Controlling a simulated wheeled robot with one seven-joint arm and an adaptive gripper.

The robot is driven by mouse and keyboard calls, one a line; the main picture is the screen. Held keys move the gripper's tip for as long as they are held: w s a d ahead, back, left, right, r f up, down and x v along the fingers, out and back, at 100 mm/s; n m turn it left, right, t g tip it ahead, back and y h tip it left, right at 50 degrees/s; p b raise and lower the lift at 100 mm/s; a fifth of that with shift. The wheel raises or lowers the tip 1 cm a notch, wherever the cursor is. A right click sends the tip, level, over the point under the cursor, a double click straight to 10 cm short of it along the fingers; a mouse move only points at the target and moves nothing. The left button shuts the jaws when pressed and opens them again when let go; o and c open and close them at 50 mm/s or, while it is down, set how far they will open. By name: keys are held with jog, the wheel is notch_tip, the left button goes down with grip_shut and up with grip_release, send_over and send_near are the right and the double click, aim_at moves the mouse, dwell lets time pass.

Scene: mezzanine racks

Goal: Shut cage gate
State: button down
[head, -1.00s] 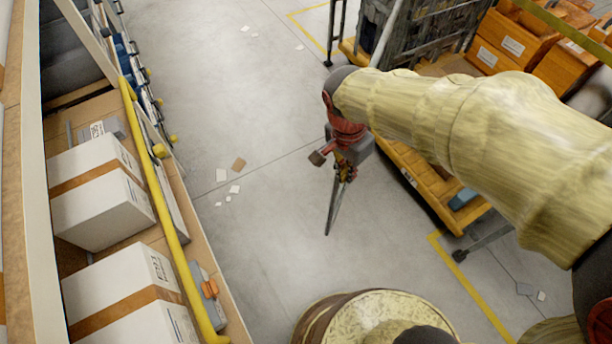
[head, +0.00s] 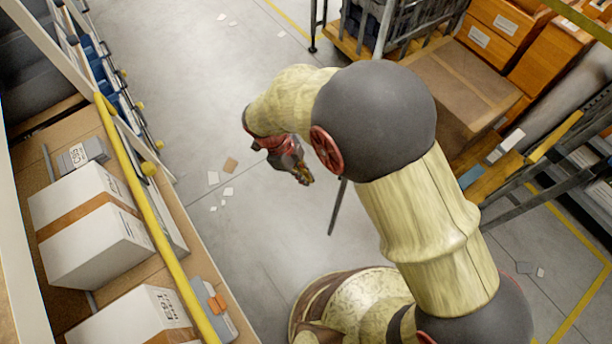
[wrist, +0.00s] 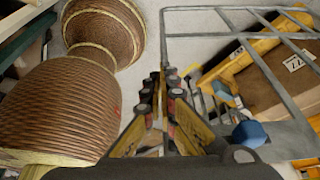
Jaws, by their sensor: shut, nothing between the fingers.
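The cage gate is a grey metal tube frame (wrist: 240,36) in the wrist view, with its end post just beyond my fingertips. In the head view one slanted grey bar (head: 338,208), seemingly the gate's end, shows beside my arm; most of the gate is hidden behind the arm. My gripper (head: 305,178) is shut and empty, to the left of that bar. In the wrist view the closed fingers (wrist: 160,82) point toward the post. I cannot tell whether they touch it.
A rack with white boxes (head: 85,225) and a yellow rail (head: 140,190) runs along the left. A dark cage (head: 385,22) and orange crates (head: 497,28) stand at the back, with a brown carton (head: 460,82) nearer. Open floor with paper scraps (head: 230,165) lies between.

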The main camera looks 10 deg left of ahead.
jog(key=d+f+b, duration=0.2)
jog(key=d+f, duration=0.4)
jog(key=shift+s+d+f+b, duration=0.2)
jog(key=shift+d+f+b, duration=0.05)
jog(key=shift+d+b, duration=0.1)
